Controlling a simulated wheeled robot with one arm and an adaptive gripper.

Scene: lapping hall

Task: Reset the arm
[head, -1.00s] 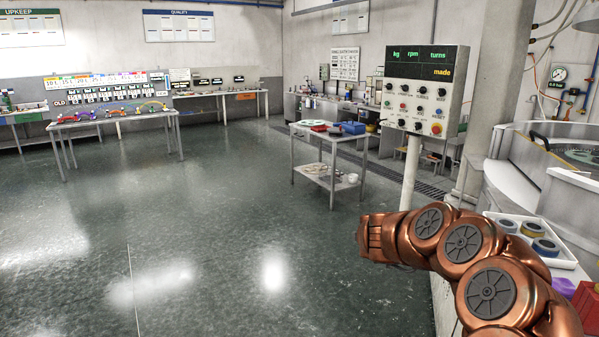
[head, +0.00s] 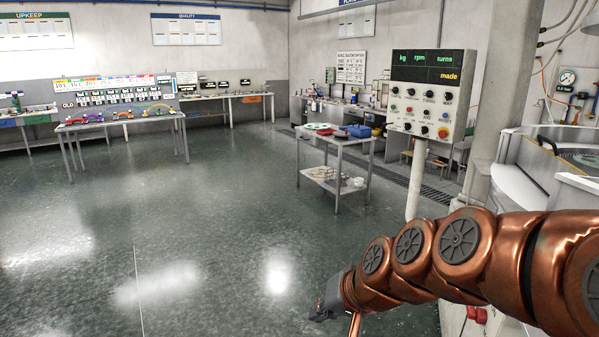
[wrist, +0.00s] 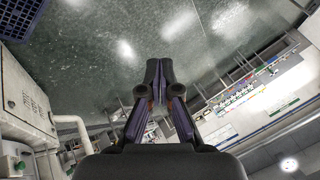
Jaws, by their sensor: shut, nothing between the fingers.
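My copper arm (head: 460,245) reaches in from the right side of the head view and slopes down to the left. My gripper (head: 326,308) is at its end, over open floor in the lower middle. In the wrist view my gripper (wrist: 159,70) has its two dark fingers together at the tips, with nothing between them. The fingers point toward bare grey floor.
A control panel (head: 428,95) on a post stands beyond my arm. A small trolley (head: 338,142) with trays and a blue box is left of it. A table (head: 120,124) with coloured arches stands at far left. The middle floor (head: 200,220) is clear.

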